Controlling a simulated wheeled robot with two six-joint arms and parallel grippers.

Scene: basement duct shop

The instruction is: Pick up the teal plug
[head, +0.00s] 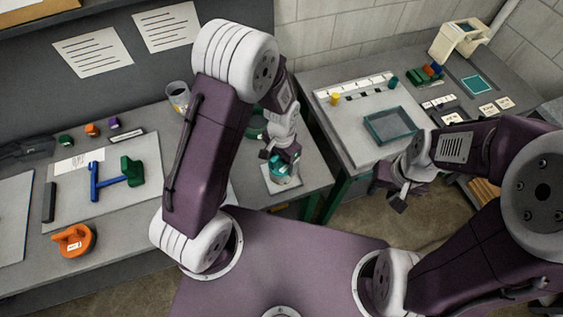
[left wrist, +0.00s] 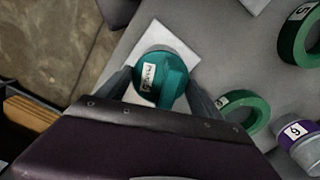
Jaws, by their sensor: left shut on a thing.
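The teal plug (left wrist: 162,80) is a round disc with a raised bar and a small white label, seen from above in the left wrist view. It sits over a white square card on the grey table; I cannot tell whether it touches the card. It also shows in the head view (head: 278,170). My left gripper (left wrist: 165,92) is shut on the plug, one finger on each side of it. My right gripper (head: 398,192) hangs over the floor at the right, away from the plug; its finger gap is unclear.
Green rings (left wrist: 301,38) and a purple-and-white labelled cylinder (left wrist: 302,148) lie near the plug. Another bench holds a teal-edged tray (head: 390,125). The left bench holds an orange handled disc (head: 72,241) and a board with blue and green parts. Floor lies between the benches.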

